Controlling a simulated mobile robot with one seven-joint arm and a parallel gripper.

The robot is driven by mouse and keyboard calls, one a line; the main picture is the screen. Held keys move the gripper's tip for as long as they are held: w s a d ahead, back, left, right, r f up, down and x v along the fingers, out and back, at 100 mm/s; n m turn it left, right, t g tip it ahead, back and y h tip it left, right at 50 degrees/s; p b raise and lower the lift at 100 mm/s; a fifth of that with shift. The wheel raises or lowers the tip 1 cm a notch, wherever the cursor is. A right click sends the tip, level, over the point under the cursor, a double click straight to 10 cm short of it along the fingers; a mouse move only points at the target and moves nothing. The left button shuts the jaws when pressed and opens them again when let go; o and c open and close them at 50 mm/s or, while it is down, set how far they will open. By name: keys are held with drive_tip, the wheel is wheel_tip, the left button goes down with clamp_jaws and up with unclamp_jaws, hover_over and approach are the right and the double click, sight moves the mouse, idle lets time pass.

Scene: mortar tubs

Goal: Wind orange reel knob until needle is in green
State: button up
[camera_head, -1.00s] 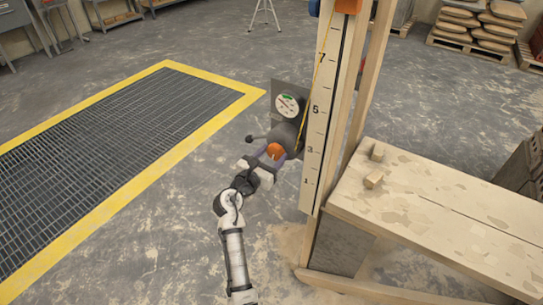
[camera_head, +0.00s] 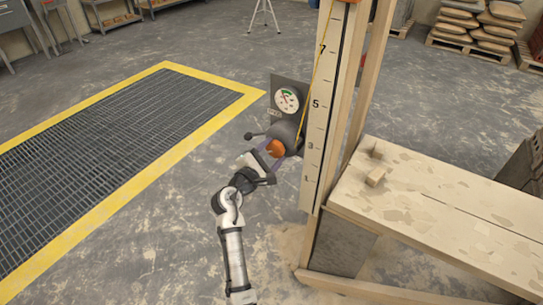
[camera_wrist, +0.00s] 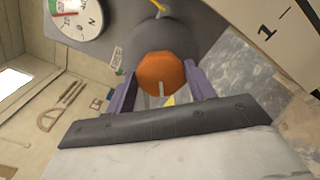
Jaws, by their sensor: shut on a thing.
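The orange knob (camera_head: 275,148) sits on the front of a dark grey reel (camera_head: 287,133) beside the tall measuring board. In the wrist view the knob (camera_wrist: 160,72) is faceted, with a pale line low on its face. My gripper (camera_wrist: 161,84) has its purple fingers on either side of the knob, shut on it. The round white gauge (camera_head: 287,100) is on a grey plate above the reel; it has a green band and a red needle. In the wrist view the gauge (camera_wrist: 76,16) is cut off by the top edge, so I cannot tell whether the needle is within the green.
The numbered white board (camera_head: 322,110) stands close right of the reel, with a yellow line running down to it. A short dark handle (camera_head: 255,136) sticks out left of the reel. A wooden bench (camera_head: 440,220) is at right. The floor grating (camera_head: 110,150) at left is clear.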

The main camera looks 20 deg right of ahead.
drive_tip(key=shift+f+m+b, duration=0.1)
drive_tip(key=shift+m+b, duration=0.4)
drive_tip(key=shift+m, duration=0.6)
drive_tip(key=o, duration=1)
drive_tip(key=b+v, duration=0.2)
drive_tip(key=v, duration=1.2)
drive_tip(key=shift+d, duration=0.15)
